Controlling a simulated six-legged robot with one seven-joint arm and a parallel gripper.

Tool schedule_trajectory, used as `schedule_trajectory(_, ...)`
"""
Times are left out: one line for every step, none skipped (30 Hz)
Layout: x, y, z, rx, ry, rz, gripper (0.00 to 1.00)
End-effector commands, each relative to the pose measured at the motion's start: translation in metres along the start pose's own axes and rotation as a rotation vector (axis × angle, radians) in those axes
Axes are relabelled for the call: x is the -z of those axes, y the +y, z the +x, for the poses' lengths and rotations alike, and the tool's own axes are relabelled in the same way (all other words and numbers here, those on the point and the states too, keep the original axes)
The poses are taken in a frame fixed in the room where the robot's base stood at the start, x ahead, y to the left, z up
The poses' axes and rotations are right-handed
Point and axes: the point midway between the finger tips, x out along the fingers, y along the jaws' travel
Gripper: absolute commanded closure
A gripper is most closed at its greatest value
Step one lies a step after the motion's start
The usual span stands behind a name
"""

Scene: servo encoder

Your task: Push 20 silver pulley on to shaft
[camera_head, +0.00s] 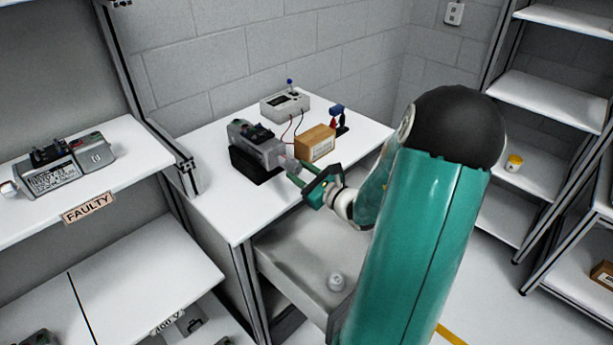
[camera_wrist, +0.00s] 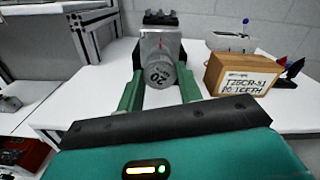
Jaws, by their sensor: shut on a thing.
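The silver pulley (camera_wrist: 159,76), marked 20, sits between the two green fingers of my gripper (camera_wrist: 160,92) in the wrist view. My gripper (camera_head: 298,178) is shut on it. The pulley (camera_head: 286,163) is small and partly hidden in the head view, at the front end of the grey servo unit (camera_head: 258,148). The servo unit (camera_wrist: 160,40) stands directly behind the pulley in the wrist view. The shaft is hidden behind the pulley. I cannot tell how far the pulley is on it.
A cardboard box (camera_wrist: 241,77) labelled with teeth stands close to the right of my gripper. A white instrument (camera_head: 285,104) with wires and red and blue parts (camera_head: 336,115) are behind. An open drawer (camera_head: 300,265) holds a small round part (camera_head: 336,282). A "FAULTY" shelf (camera_head: 150,160) is at left.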

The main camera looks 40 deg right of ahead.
Motion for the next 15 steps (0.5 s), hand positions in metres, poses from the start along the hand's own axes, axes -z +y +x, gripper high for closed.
schedule_trajectory(-0.0001, 0.0000, 0.0011, 0.000, -0.001, 0.000, 0.94)
schedule_trajectory(-0.0001, 0.0001, 0.0009, 0.000, 0.000, -0.004, 0.94)
schedule_trajectory(-0.0003, 0.0004, 0.0010, 0.000, 0.001, -0.016, 0.94)
schedule_trajectory(-0.0004, 0.0006, 0.0011, 0.001, 0.001, -0.026, 0.94)
schedule_trajectory(-0.0004, 0.0005, 0.0010, 0.001, 0.002, -0.033, 0.94)
schedule_trajectory(-0.0003, 0.0002, 0.0008, 0.002, 0.002, -0.035, 0.94)
schedule_trajectory(-0.0002, 0.0001, 0.0006, 0.003, 0.002, -0.034, 0.94)
schedule_trajectory(-0.0002, 0.0000, 0.0006, 0.003, 0.002, -0.034, 0.94)
schedule_trajectory(-0.0002, 0.0000, 0.0005, 0.003, 0.002, -0.034, 0.94)
schedule_trajectory(-0.0002, 0.0000, 0.0005, 0.003, 0.002, -0.034, 0.94)
schedule_trajectory(-0.0002, 0.0000, 0.0005, 0.003, 0.002, -0.034, 0.94)
schedule_trajectory(-0.0002, 0.0001, 0.0007, 0.003, 0.002, -0.034, 0.94)
schedule_trajectory(-0.0002, 0.0001, 0.0010, 0.003, 0.002, -0.034, 0.94)
schedule_trajectory(-0.0002, 0.0001, 0.0013, 0.002, 0.001, -0.034, 0.94)
schedule_trajectory(-0.0002, 0.0001, 0.0020, 0.002, 0.001, -0.034, 0.94)
